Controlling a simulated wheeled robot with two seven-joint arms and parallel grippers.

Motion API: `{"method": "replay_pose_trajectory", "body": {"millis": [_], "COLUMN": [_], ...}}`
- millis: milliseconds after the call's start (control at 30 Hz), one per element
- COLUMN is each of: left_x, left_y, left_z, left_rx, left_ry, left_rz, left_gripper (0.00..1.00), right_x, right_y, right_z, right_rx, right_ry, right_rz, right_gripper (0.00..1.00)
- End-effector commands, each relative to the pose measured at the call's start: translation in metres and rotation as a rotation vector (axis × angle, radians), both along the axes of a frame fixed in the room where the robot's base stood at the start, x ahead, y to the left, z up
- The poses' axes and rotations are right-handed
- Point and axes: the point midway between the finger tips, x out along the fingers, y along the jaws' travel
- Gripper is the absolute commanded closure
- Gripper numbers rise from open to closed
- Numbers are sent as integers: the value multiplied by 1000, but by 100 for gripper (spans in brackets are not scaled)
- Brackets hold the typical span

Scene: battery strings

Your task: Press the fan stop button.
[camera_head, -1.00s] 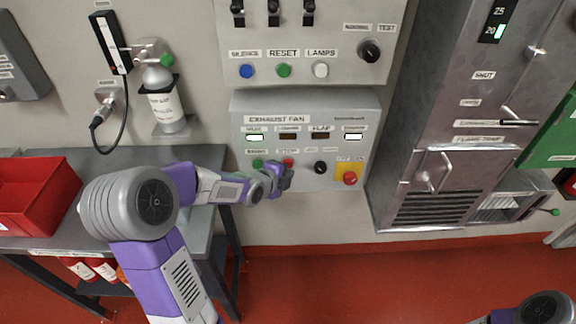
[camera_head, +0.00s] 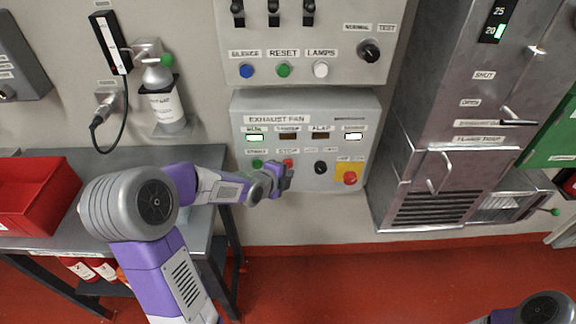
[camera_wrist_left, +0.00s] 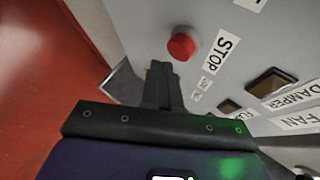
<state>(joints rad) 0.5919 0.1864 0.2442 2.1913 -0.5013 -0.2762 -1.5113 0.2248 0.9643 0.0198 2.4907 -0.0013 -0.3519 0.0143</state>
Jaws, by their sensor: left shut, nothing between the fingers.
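The exhaust fan panel (camera_head: 238,106) is a grey box on the wall. Its red stop button (camera_head: 288,162) sits below the row of indicator windows, right of a green button (camera_head: 257,164). In the left wrist view the round red stop button (camera_wrist_left: 181,47) stands beside a STOP label (camera_wrist_left: 221,52). My left gripper (camera_head: 287,180) is shut and empty, close in front of the panel just below the stop button. In the wrist view its closed fingertips (camera_wrist_left: 160,68) are just below and left of the button, apparently not on it. My right gripper is out of view.
A black knob (camera_head: 320,168) and a red button on a yellow plate (camera_head: 350,178) lie to the right. The run window (camera_head: 254,138) and the far right window (camera_head: 352,136) are lit. A bench with a red bin (camera_head: 38,195) stands left.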

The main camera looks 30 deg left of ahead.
Motion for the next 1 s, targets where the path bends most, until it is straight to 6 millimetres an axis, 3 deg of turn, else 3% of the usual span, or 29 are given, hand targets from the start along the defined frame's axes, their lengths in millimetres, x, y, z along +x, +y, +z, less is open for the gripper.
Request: {"method": "replay_pose_trajectory", "body": {"millis": [1000], "left_x": [8], "left_y": [5], "left_z": [0], "left_rx": [0], "left_ry": [0], "left_rz": [0], "left_gripper": [100], "right_x": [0], "right_y": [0], "right_z": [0], "right_rx": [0], "right_ry": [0], "right_rz": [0], "right_gripper": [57]}}
